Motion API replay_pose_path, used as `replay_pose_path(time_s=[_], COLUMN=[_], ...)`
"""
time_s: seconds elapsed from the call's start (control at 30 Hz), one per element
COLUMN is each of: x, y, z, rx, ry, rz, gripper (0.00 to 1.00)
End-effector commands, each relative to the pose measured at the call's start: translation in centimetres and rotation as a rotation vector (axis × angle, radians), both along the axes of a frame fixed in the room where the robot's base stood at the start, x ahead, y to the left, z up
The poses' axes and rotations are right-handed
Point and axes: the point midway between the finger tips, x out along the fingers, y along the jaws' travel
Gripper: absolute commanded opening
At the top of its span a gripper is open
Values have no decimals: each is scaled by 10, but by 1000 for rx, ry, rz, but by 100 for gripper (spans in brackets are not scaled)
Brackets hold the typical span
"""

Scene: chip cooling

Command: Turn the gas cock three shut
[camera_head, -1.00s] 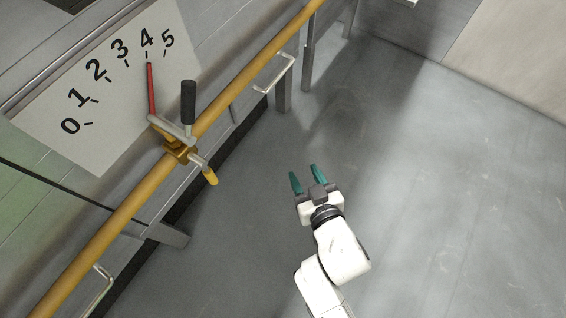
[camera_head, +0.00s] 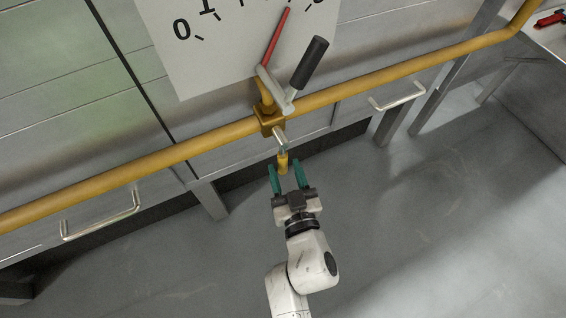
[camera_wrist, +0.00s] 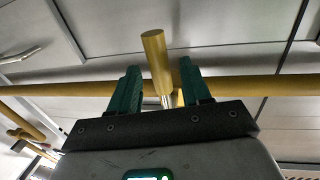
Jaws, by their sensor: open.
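A brass gas cock (camera_head: 268,118) sits on the yellow pipe. Its short handle with a yellow grip (camera_head: 282,160) points down and toward me. My gripper (camera_head: 286,172) is open, its green fingers just in front of and below this grip. In the wrist view the yellow grip (camera_wrist: 156,60) shows between the fingers (camera_wrist: 160,78); nothing is clamped, and contact cannot be told. Above the cock stand a grey crank with a black handle (camera_head: 311,62) and a red pointer (camera_head: 278,38). No number on the cock is visible.
The yellow pipe (camera_head: 150,162) runs along the steel cabinets. A white dial plate (camera_head: 215,65) is cut off at the top. Metal handles (camera_head: 102,222) project from the cabinet fronts. Another yellow fitting (camera_wrist: 25,130) shows at left in the wrist view. Grey floor is free at right.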

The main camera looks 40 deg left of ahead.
Motion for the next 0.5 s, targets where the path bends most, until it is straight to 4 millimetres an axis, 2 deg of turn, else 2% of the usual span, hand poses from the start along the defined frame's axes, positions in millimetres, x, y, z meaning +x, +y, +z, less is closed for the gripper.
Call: replay_pose_path(time_s=[0.2, 0.5], x=[14, 18], y=[21, 25], z=[-1, 0], rx=[0, 0], ry=[0, 0], rz=[0, -1], gripper=[48, 48])
